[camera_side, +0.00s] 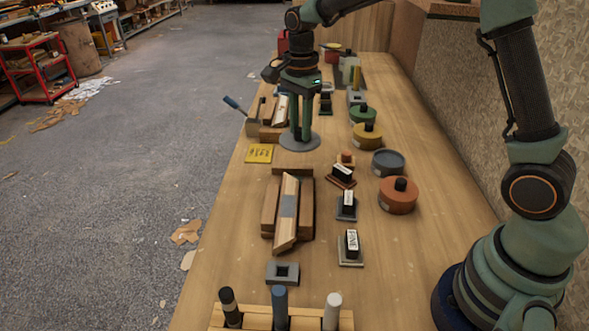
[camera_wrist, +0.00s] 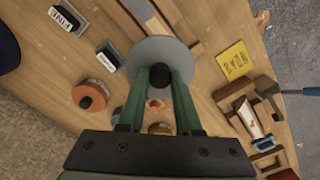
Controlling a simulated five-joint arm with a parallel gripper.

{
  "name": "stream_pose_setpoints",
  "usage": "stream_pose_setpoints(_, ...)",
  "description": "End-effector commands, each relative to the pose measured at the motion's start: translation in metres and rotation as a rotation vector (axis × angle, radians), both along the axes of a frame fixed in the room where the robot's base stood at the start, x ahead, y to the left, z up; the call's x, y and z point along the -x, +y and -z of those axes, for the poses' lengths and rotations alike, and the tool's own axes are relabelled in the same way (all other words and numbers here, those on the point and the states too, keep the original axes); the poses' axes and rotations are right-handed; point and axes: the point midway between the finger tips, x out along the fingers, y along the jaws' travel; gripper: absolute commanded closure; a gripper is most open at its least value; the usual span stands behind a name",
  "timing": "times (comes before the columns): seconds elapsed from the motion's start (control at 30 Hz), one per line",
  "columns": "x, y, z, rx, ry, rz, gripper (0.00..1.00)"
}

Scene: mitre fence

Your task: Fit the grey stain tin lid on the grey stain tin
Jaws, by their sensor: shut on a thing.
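The grey stain tin lid (camera_side: 299,144) is a flat grey disc at my gripper's fingertips, at the left-middle of the bench in the side view. In the wrist view the lid (camera_wrist: 158,47) lies beyond the closed-in fingertips (camera_wrist: 161,72). The grey stain tin (camera_side: 388,162) stands open-topped on the bench, to the right of the lid and apart from it. In the wrist view the tin is mostly hidden by a finger.
An orange lidded tin (camera_side: 397,196) stands just in front of the grey tin, and yellow (camera_side: 367,136) and green (camera_side: 362,115) tins stand behind it. Black-handled blocks (camera_side: 347,205) and a wooden mitre fence (camera_side: 271,207) occupy the nearer bench. A yellow note (camera_side: 259,153) lies near the left edge.

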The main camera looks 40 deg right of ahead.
Motion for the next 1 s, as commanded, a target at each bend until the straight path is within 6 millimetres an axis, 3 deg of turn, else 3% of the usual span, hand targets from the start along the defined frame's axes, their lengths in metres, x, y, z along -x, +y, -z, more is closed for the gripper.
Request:
stream_pose_setpoints(0.03, 0.002, -0.026, 0.004, 0.0, 0.001, 0.011, 1.0)
stream_pose_setpoints(0.3, 0.032, -0.141, 0.025, 0.0, 0.001, 0.012, 1.0)
stream_pose_setpoints(0.5, 0.065, -0.207, 0.038, 0.0, 0.0, 0.008, 1.0)
stream_pose_setpoints(0.7, 0.088, -0.239, 0.045, 0.0, -0.001, 0.002, 1.0)
stream_pose_setpoints(1.0, 0.093, -0.246, 0.046, 0.0, -0.001, -0.003, 1.0)
